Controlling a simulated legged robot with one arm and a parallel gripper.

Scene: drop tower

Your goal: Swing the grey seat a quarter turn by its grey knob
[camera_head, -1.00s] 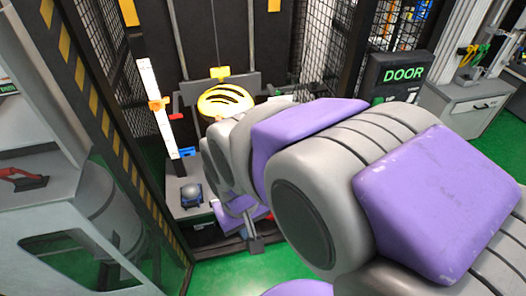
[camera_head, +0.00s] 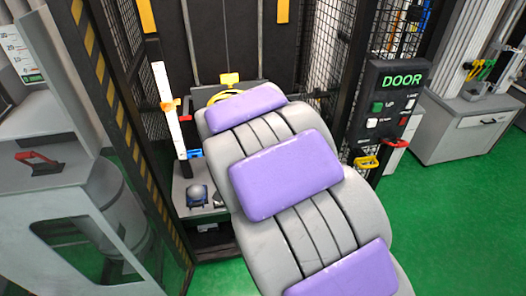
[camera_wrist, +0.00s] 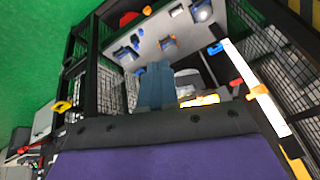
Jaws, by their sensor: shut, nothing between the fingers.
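A grey rounded knob-like piece (camera_head: 197,192) shows low inside the tower, left of my arm in the head view. It stands on a grey base (camera_head: 181,214); I cannot tell for sure whether these are the seat and its knob. In the wrist view a grey panel (camera_wrist: 151,43) with blue fittings and a pale round piece (camera_wrist: 203,11) shows beyond my fingers. My gripper (camera_wrist: 156,70) is shut and empty, its two fingers together, apart from the panel. In the head view my arm hides the gripper and the middle of the tower.
A white upright scale (camera_head: 169,108) with an orange slider stands left of my arm. A yellow piece (camera_head: 230,79) shows behind the arm. The black DOOR panel (camera_head: 390,105) and mesh wall stand at right. Green floor (camera_head: 440,215) is clear at lower right.

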